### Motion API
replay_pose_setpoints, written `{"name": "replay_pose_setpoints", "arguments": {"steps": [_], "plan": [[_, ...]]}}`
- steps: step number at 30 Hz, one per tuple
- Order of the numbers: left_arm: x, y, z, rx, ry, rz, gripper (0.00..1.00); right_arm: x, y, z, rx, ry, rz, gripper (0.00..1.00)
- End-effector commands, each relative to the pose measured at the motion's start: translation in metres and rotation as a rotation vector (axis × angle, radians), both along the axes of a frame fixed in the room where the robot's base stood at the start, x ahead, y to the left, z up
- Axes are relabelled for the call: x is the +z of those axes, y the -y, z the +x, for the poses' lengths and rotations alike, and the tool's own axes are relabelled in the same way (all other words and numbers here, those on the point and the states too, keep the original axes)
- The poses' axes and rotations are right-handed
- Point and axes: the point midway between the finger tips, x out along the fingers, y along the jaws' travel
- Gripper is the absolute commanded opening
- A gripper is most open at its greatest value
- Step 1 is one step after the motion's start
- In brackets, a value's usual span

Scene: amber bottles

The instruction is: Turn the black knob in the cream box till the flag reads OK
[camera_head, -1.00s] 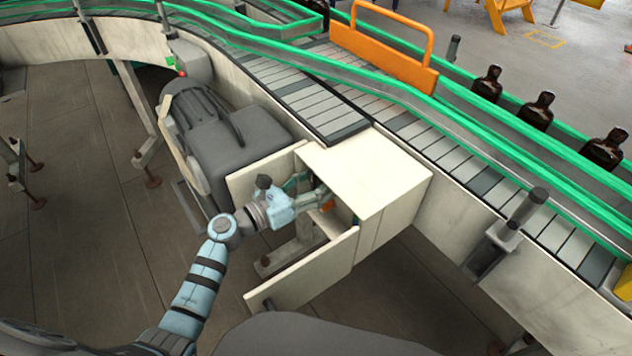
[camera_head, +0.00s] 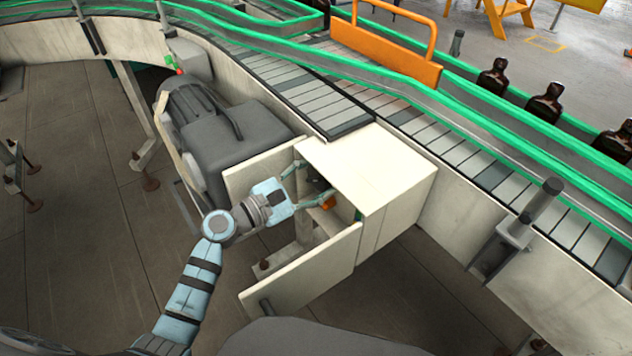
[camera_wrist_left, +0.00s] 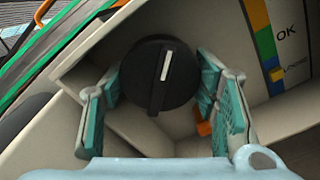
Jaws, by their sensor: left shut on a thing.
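The cream box (camera_head: 375,180) stands open beside the conveyor. Inside it the round black knob (camera_wrist_left: 160,75) faces my left wrist camera, its white mark pointing up and slightly right. My left gripper (camera_head: 316,179) reaches into the box opening. In the left wrist view its fingers (camera_wrist_left: 156,85) lie on either side of the knob, shut on it; the left finger's contact is not clear there. A panel (camera_wrist_left: 283,50) right of the knob has green, orange and blue patches, the word OK and a smaller word I cannot read clearly. My right gripper is not in view.
Two cream door panels (camera_head: 300,270) flank the opening, close to my left arm. A grey motor (camera_head: 225,135) stands left of the box. The conveyor (camera_head: 470,160) with green rails runs behind, with dark bottles (camera_head: 545,103) beyond. An orange piece (camera_wrist_left: 203,128) sits below the knob.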

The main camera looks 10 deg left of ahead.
Motion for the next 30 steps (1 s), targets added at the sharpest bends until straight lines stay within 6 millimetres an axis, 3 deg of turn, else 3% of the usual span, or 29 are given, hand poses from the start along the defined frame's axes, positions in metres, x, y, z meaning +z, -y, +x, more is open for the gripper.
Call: {"name": "replay_pose_setpoints", "arguments": {"steps": [15, 30], "plan": [[0.0, 0.0, 0.0, -0.001, 0.22, 0.264, 0.27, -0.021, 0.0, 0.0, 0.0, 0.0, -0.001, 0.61], [0.0, 0.0, 0.0, -0.001, 0.256, 0.31, 0.27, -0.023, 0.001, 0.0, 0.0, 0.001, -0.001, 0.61]]}}
